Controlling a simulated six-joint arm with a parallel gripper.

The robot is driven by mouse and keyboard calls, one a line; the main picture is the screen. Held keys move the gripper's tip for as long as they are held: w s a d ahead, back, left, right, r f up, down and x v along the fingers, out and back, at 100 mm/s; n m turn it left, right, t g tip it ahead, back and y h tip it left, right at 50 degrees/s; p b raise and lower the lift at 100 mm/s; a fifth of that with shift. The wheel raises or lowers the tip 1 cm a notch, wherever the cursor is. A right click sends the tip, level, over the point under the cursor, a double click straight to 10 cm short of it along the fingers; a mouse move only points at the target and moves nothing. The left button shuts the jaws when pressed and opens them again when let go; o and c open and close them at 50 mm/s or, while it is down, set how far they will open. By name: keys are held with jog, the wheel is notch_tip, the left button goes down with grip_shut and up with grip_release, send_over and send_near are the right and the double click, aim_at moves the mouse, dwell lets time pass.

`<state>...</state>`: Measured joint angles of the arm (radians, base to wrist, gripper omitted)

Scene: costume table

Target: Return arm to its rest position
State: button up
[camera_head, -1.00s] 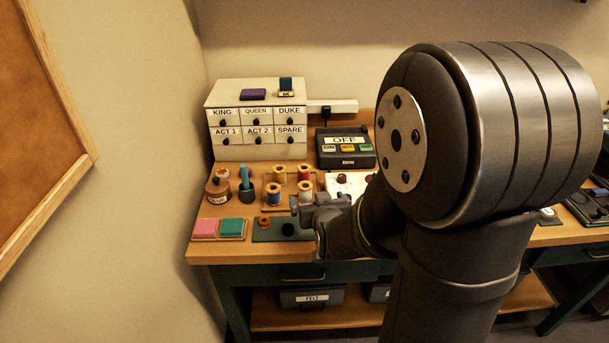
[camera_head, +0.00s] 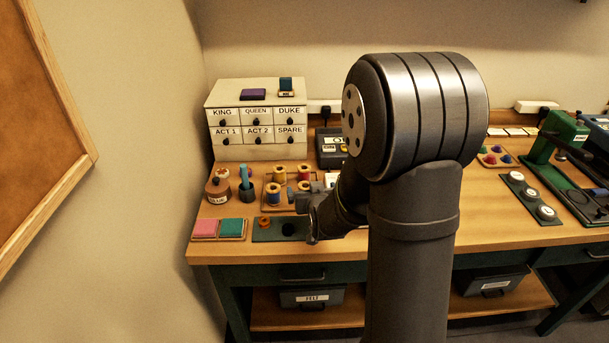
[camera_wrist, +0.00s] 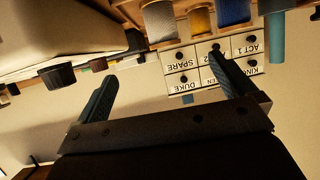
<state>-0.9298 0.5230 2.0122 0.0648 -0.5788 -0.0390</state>
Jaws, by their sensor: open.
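My gripper (camera_wrist: 165,88) is open in the wrist view, its two fingers apart with nothing between them. In the head view my gripper (camera_head: 300,200) shows only in part, low over the left half of the table, right of the thread spools (camera_head: 274,193) and above the dark green mat (camera_head: 268,232). My arm stands in front of the table and hides its middle. In the wrist view the scene appears upside down, with the labelled drawer cabinet (camera_wrist: 212,65) beyond the fingers.
The drawer cabinet (camera_head: 258,141) stands at the back left. At right are a green press (camera_head: 562,135) and a strip of round white pieces (camera_head: 530,197).

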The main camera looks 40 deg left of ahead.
dwell(0.4)
jog(key=v, duration=1)
jog(key=x, duration=1)
jog(key=shift+v, duration=1.65)
